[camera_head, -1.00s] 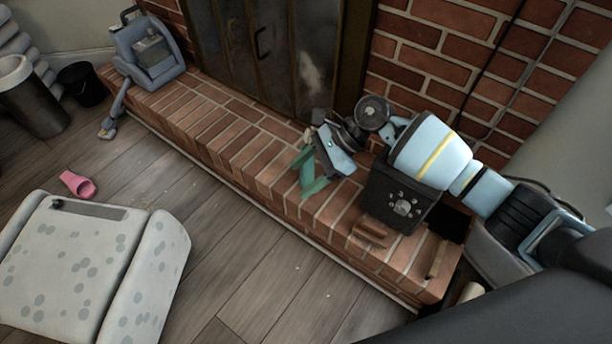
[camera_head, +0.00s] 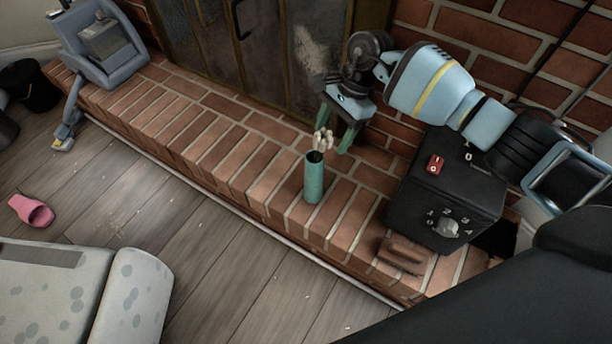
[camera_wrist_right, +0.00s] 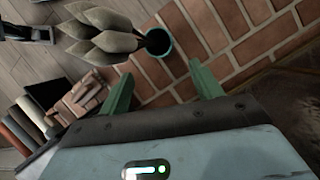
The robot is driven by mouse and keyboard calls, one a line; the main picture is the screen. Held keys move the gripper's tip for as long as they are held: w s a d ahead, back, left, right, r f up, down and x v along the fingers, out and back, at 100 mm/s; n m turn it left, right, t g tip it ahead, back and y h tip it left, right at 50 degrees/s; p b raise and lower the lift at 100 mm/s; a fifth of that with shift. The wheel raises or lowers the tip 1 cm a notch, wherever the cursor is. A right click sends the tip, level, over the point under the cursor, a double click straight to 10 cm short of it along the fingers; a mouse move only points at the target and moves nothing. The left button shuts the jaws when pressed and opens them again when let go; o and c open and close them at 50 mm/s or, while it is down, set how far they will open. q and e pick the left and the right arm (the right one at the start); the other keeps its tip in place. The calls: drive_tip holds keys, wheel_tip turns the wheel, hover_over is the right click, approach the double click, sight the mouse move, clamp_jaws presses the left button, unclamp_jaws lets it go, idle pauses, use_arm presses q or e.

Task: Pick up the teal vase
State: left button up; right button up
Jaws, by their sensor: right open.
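The teal vase (camera_head: 313,182) stands upright on the brick hearth, with pale buds (camera_head: 323,140) sticking out of its top. In the right wrist view its round teal rim (camera_wrist_right: 166,50) and dark mouth show beyond the fingers, with large grey-beige buds (camera_wrist_right: 105,38) leaning left. My right gripper (camera_head: 338,126) is open and empty, above and just behind the vase, with its green fingers apart. In the wrist view the fingers (camera_wrist_right: 162,88) point toward the vase, which is not between them. My left gripper is not in view.
A black box with a dial (camera_head: 446,200) stands on the hearth, under my right arm. The fireplace doors (camera_head: 265,50) are behind. A blue-grey appliance (camera_head: 103,45) stands at the hearth's left end. The hearth left of the vase is clear.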

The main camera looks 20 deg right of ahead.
sight(316, 166)
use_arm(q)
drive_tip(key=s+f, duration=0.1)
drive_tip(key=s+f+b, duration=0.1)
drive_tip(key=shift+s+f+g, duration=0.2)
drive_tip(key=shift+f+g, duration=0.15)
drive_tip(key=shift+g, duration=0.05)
use_arm(e)
wheel_tip(316, 166, down, 4)
drive_tip(key=shift+s+r, duration=0.1)
use_arm(q)
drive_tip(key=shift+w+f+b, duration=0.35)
drive_tip(key=shift+b, duration=0.3)
use_arm(e)
drive_tip(key=x, duration=0.2)
drive_tip(key=shift+a+f, duration=0.25)
drive_tip(key=shift+f, duration=0.05)
drive_tip(key=b+x, duration=0.1)
drive_tip(key=x, duration=0.1)
drive_tip(key=a+b+x, duration=0.1)
drive_tip(key=x, duration=0.2)
drive_tip(key=shift+r, duration=0.1)
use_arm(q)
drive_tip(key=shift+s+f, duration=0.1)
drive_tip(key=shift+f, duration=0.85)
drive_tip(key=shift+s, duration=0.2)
use_arm(e)
clamp_jaws()
